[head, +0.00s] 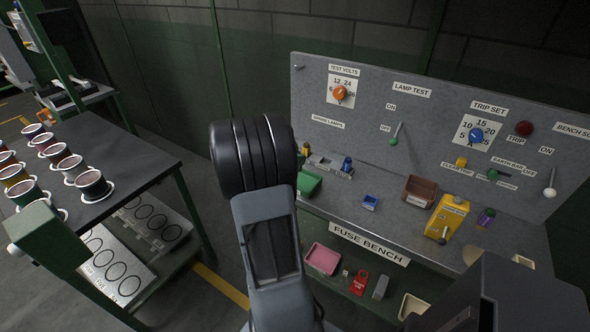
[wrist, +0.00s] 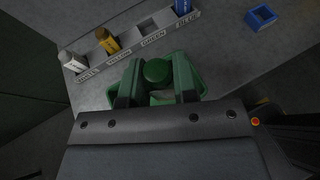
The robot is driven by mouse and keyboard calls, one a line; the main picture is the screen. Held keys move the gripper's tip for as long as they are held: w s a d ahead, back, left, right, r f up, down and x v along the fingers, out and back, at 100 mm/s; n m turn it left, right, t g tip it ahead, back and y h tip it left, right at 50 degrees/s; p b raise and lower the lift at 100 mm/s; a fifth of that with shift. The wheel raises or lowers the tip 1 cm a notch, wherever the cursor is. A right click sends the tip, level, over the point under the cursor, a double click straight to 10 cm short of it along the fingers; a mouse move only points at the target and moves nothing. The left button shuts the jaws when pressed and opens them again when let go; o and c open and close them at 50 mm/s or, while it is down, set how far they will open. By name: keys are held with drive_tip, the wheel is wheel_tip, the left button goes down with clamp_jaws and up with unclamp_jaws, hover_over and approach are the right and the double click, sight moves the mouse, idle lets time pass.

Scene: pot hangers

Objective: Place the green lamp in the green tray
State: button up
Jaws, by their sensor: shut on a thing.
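The green lamp (wrist: 156,70) shows its round top in the wrist view, between the two fingers of my gripper (wrist: 157,85). My gripper is shut on it. The green tray (wrist: 200,85) lies around and below the lamp and fingers in that view. I cannot tell whether the lamp touches the tray floor. In the head view the green tray (head: 310,183) is at the left end of the bench, partly hidden by my arm. My gripper and the lamp are hidden there.
A labelled lamp rack (wrist: 130,40) stands beyond the tray, with white, yellow (wrist: 107,40) and blue (wrist: 182,7) lamps; its green place is empty. A small blue tray (wrist: 261,17) is to the right. An upright panel (head: 370,130) backs the bench.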

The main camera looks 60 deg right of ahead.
drive_tip(key=d+f, duration=0.1)
drive_tip(key=w+d+f, duration=0.1)
drive_tip(key=f, duration=0.1)
drive_tip(key=w+d+f, duration=0.1)
drive_tip(key=shift+f, duration=1.65)
drive_tip(key=shift+f, duration=0.15)
drive_tip(key=o, duration=1)
drive_tip(key=shift+c, duration=0.2)
